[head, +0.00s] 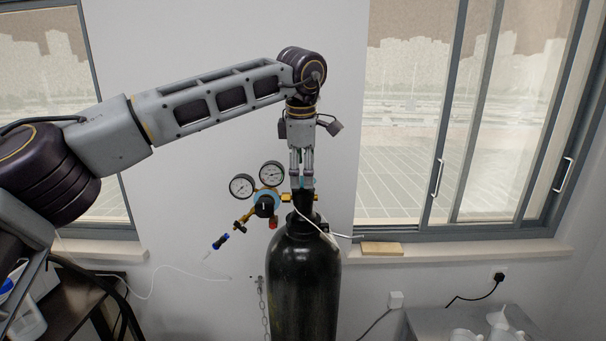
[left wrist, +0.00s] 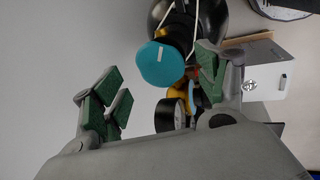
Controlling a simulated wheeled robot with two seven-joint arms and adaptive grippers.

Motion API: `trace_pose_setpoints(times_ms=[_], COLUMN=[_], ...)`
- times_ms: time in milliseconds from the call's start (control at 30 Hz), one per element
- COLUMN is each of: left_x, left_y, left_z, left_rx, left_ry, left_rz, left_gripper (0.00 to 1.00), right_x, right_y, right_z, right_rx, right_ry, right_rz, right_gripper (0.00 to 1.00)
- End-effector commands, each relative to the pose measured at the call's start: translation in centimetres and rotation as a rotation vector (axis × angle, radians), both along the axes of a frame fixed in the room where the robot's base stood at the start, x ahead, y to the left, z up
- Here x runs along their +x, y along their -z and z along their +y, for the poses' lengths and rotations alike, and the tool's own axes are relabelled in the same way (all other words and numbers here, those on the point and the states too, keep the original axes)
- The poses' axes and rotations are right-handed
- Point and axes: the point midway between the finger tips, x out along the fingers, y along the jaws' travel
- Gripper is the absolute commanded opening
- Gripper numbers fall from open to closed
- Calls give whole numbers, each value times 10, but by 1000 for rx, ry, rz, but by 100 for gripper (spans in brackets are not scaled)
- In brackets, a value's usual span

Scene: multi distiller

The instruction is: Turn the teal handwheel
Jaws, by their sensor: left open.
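The teal handwheel (left wrist: 162,64) sits on top of the black gas cylinder (head: 303,285). In the left wrist view its round top faces the camera, with a small white mark on it. My left gripper (head: 302,184) points down just above the cylinder's neck. In the left wrist view my left gripper (left wrist: 158,88) is open, with green pads on its fingers. The handwheel appears between the fingers, nearer the right one, and I cannot tell if they touch. In the head view the fingers mostly hide the handwheel. My right gripper is out of view.
A brass regulator (head: 266,203) with two gauges sticks out left of the cylinder neck. A thin white tube (head: 318,228) loops over the cylinder's shoulder. A wooden block (head: 381,248) lies on the window sill at right. A chain (head: 262,295) hangs left of the cylinder.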

Motion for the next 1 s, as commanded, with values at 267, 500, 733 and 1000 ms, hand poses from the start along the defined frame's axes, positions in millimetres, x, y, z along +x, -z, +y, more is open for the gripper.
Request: trace_pose_setpoints(times_ms=[267, 500, 733, 1000], left_x=[6, 7, 7, 7], left_y=[18, 21, 21, 20], left_z=[0, -1, -1, 0], left_rx=[0, 0, 0, 0], left_ry=[0, 0, 0, 0], left_rz=[0, 0, 0, 0], left_gripper=[73, 73, 56, 24], right_x=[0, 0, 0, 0], right_y=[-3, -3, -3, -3], right_z=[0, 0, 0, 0], right_rx=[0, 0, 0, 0], right_ry=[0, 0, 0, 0], right_rz=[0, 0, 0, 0], right_gripper=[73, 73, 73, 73])
